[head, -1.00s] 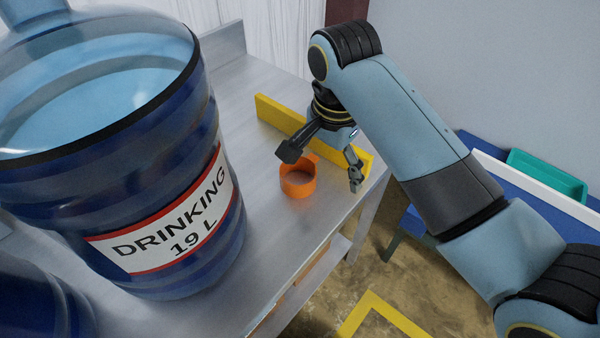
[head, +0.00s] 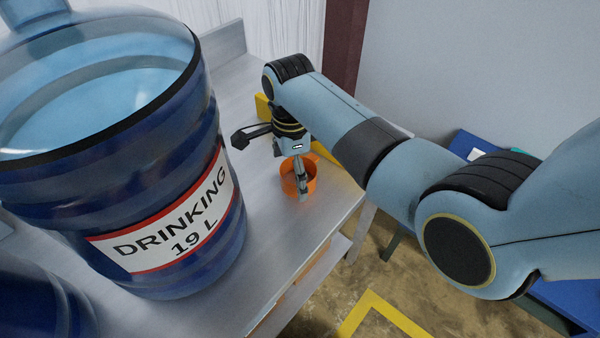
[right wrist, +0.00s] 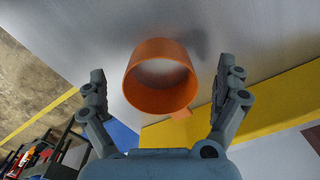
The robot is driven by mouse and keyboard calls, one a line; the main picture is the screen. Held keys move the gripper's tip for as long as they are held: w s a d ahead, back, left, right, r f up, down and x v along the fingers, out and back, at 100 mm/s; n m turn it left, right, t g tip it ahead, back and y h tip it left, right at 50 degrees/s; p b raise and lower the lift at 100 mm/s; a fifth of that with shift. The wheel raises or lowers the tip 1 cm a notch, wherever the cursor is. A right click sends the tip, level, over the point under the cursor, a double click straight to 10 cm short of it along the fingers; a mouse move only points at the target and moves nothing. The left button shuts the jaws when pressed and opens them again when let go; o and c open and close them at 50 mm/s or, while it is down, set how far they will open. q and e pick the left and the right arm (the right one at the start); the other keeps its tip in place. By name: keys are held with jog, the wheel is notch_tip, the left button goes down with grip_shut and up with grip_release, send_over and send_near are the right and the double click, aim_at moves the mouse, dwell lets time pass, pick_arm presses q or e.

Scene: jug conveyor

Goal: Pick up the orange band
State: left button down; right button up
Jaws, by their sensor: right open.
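The orange band (head: 312,183) is a short open ring with a small tab, standing on the grey metal table. In the right wrist view the band (right wrist: 160,98) lies between and beyond my fingertips, with a gap on each side. My right gripper (head: 300,188) is above the band in the head view and hides part of it. In the right wrist view the right gripper (right wrist: 164,82) is open and empty, its two fingers apart. My left gripper is not in view.
A large blue water jug (head: 120,160) labelled DRINKING 19 L stands left of the band. A yellow bar (head: 345,172) lies on the table (head: 262,235) behind the band. The table's front edge is near, with a floor marked by yellow tape (head: 372,308).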

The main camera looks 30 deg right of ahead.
notch_tip(320, 180, down, 2)
jog(key=shift+c, duration=0.4)
jog(key=c, duration=0.8)
jog(key=shift+o, duration=0.2)
jog(key=shift+r, duration=0.1)
